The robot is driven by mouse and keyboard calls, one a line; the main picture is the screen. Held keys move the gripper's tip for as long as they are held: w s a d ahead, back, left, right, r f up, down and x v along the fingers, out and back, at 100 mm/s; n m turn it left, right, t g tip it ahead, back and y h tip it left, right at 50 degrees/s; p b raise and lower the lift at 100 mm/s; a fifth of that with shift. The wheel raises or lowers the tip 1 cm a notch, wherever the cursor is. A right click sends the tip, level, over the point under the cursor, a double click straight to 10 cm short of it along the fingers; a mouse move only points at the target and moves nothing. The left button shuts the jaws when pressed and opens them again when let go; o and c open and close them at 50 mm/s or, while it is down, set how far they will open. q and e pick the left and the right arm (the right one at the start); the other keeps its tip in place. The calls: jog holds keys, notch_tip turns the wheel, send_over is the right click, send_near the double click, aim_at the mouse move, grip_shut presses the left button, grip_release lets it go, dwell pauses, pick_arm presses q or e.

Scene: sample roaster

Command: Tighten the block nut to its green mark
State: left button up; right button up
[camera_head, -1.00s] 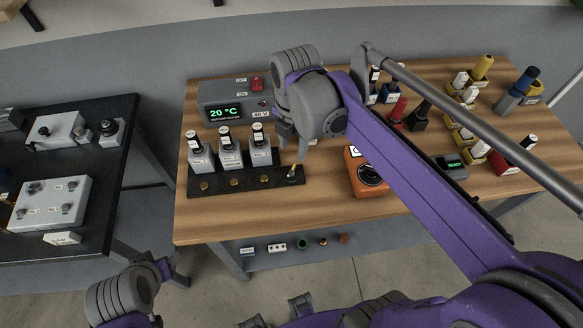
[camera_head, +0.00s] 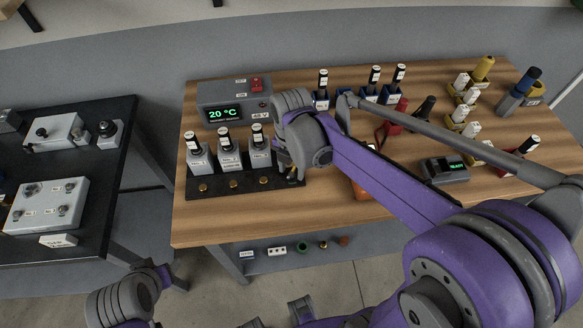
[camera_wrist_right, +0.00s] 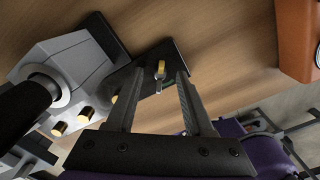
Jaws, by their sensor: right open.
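A black block (camera_head: 225,186) lies along the front left of the wooden table, with several brass pieces along its front. At its right end stands a small brass nut (camera_wrist_right: 161,68), with a pale part below it in the right wrist view. My right gripper (camera_head: 290,168) is over that end, pointing down. In the right wrist view its two fingers (camera_wrist_right: 160,76) are apart, and the nut shows between their tips; I see no contact.
Three grey bottle-like units (camera_head: 230,157) stand on the block, left of my right gripper. A heater box (camera_head: 233,104) reading 20 °C is behind them. An orange device (camera_head: 362,187) and a grey display unit (camera_head: 444,170) are to the right. Bare wood lies in front.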

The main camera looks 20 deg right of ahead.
grip_shut()
dwell(0.3)
jog(key=shift+m, duration=0.3)
jog(key=m, duration=0.5)
jog(key=shift+b, duration=0.4)
jog(key=m, duration=0.6)
jog(key=shift+m, duration=0.4)
jog(key=m, duration=0.7)
jog(key=shift+b, duration=0.4)
jog(key=m, duration=0.8)
